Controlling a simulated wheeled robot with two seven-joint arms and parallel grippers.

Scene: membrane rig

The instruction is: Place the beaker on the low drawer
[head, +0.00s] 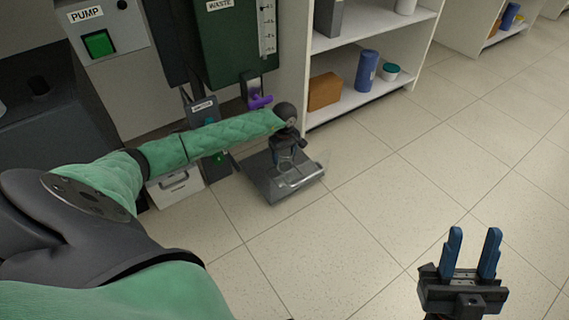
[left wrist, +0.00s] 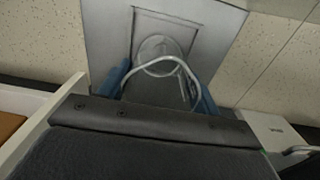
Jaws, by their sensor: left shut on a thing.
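The low drawer (head: 262,182) is a dark grey tray pulled out near the floor, with a clear front and a pale handle. In the left wrist view it is the grey panel (left wrist: 222,35) with a recessed square. My left gripper (head: 289,158) is over the drawer. In the left wrist view its blue fingers (left wrist: 162,88) are shut on the clear glass beaker (left wrist: 160,62), which overlaps the recessed square. I cannot tell whether the beaker touches the drawer. In the head view the beaker is hard to make out. My right gripper (head: 473,255) is open and empty over the floor.
A green waste tank (head: 232,50) with a purple valve (head: 260,101) hangs behind the drawer. A pump box (head: 100,40) is at upper left. A white shelf (head: 350,105) holds a brown box (head: 324,92) and a blue cylinder (head: 366,70). The tiled floor at right is clear.

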